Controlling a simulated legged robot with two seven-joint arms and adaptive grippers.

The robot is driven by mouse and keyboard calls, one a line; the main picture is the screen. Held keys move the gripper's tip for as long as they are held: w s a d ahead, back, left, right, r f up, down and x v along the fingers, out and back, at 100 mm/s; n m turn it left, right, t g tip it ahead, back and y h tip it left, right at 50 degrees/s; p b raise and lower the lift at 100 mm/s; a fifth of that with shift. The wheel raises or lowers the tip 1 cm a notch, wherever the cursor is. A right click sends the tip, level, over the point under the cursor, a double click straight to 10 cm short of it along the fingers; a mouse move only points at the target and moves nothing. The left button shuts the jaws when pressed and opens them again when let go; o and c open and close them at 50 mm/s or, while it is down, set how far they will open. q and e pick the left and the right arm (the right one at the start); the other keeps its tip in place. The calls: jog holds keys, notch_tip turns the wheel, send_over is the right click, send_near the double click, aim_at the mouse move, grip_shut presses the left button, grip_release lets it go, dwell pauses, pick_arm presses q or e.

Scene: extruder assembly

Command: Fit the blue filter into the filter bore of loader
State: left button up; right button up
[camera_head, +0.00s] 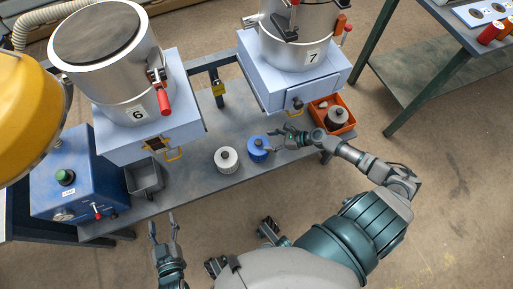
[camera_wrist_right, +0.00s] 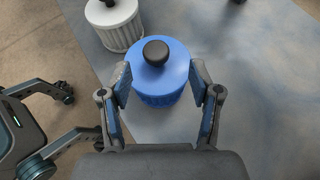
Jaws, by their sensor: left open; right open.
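The blue filter (camera_head: 258,149) stands upright on the grey bench, with a black knob on its top. In the right wrist view the blue filter (camera_wrist_right: 160,75) is between the tips of my right gripper (camera_wrist_right: 160,85), which is open around its near side. The head view shows my right gripper (camera_head: 280,141) at the filter's right side. My left gripper (camera_head: 163,226) is open and empty, in front of the bench and away from the filter. Two loaders stand on the bench, number 6 (camera_head: 136,115) and number 7 (camera_head: 312,58). I cannot tell which opening is the filter bore.
A white filter (camera_head: 226,159) stands just left of the blue one. An orange bin (camera_head: 345,126) with a dark-topped filter is at the right. A grey open box (camera_head: 145,178) and a blue control box (camera_head: 68,180) are at the left. The bench front around the filters is clear.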

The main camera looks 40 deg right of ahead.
aim_at(259, 141)
jog(key=shift+w+a+f, duration=0.3)
jog(key=shift+w+a, duration=0.05)
jog(key=shift+a, duration=0.05)
jog(key=b+x, duration=0.1)
jog(key=x, duration=0.3)
jog(key=shift+a+f+b, duration=0.15)
jog(key=shift+a+b, duration=0.1)
jog(key=shift+b, duration=0.1)
jog(key=shift+w+a, duration=0.1)
jog(key=shift+w, duration=0.05)
pick_arm(q)
jog(key=r+t, duration=0.2)
jog(key=r, duration=0.1)
jog(key=w+d+r+t+h, duration=0.1)
jog(key=shift+w+r+t, duration=0.1)
jog(key=shift+r+t, duration=0.2)
pick_arm(e)
grip_shut()
